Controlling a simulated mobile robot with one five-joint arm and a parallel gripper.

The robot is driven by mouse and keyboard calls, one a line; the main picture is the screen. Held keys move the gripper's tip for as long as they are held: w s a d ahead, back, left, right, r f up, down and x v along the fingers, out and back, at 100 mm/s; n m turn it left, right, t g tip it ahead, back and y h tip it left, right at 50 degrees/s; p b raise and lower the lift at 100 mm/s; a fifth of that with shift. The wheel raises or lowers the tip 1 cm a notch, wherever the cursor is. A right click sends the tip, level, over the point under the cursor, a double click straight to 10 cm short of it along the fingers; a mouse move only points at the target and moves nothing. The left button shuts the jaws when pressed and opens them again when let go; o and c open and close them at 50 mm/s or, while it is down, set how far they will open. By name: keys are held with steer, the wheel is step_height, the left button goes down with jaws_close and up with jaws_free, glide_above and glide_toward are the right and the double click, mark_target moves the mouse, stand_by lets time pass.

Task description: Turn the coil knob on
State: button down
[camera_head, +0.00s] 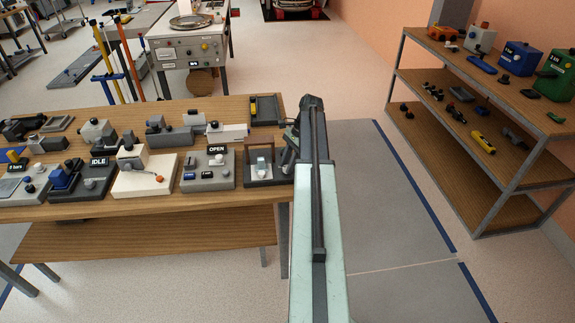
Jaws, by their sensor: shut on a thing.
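My arm reaches up from the bottom centre, and its dark wrist bends down at the right end of the wooden bench (150,208). My gripper (286,160) is by the right side of a dark-framed module (264,180) with a pale block in it. The gripper is shut on a small part, but the wrist and the small scale hide what it is. No label reading coil is legible, so I cannot tell which knob is the coil knob or how it is set.
More devices stand behind. A loaded shelf (484,123) is at right. The grey floor mat (385,200) between is clear.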

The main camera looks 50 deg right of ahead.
steer(key=shift+w, duration=0.1)
steer(key=shift+d, duration=0.1)
stand_by(0.3)
steer(key=c, duration=1.1)
jaws_free()
steer(key=p+v, duration=0.7)
steer(key=shift+r, duration=0.4)
steer(key=shift+d+f, duration=0.1)
